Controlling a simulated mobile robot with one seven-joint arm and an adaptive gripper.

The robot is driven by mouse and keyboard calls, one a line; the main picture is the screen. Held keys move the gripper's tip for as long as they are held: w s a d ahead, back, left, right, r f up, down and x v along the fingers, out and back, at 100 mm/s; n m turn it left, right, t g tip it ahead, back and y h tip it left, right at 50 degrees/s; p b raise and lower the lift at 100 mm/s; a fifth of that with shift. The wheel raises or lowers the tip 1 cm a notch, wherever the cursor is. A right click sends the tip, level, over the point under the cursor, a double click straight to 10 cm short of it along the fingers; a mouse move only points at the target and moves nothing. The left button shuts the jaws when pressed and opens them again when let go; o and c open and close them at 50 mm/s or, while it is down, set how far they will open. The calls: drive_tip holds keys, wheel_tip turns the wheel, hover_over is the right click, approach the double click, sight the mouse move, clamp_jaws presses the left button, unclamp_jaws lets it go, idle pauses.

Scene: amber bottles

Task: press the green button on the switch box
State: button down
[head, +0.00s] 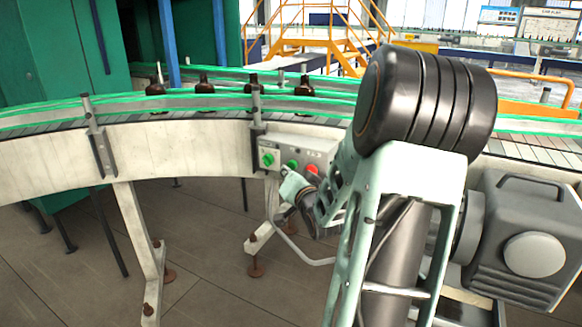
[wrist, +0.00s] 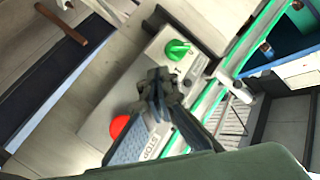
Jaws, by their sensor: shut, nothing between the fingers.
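The grey switch box (head: 308,149) is mounted on the side of the conveyor.
The curved conveyor (head: 180,158) with green guide rails runs behind the box. Several amber bottles (head: 204,84) stand on it. A conveyor leg (head: 137,240) stands left of my arm, and a grey motor unit (head: 525,240) is at the right. Open floor lies below the conveyor.

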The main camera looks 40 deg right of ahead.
drive_tip(key=shift+d, duration=0.1)
idle(0.3)
drive_tip(key=shift+w+d, duration=0.15)
drive_tip(key=shift+d, duration=0.15)
drive_tip(key=shift+w+d, duration=0.2)
drive_tip(key=shift+d, duration=0.25)
idle(0.8)
drive_tip(key=shift+a, duration=0.1)
drive_tip(key=shift+s+a, duration=0.4)
drive_tip(key=shift+a, duration=0.3)
drive_tip(key=a, duration=0.1)
drive_tip(key=s+a, duration=0.1)
drive_tip(key=a, duration=0.1)
drive_tip(key=s+a, duration=0.1)
drive_tip(key=shift+a, duration=0.35)
drive_tip(key=shift+w+r, duration=0.1)
drive_tip(key=shift+w, duration=0.05)
idle(0.7)
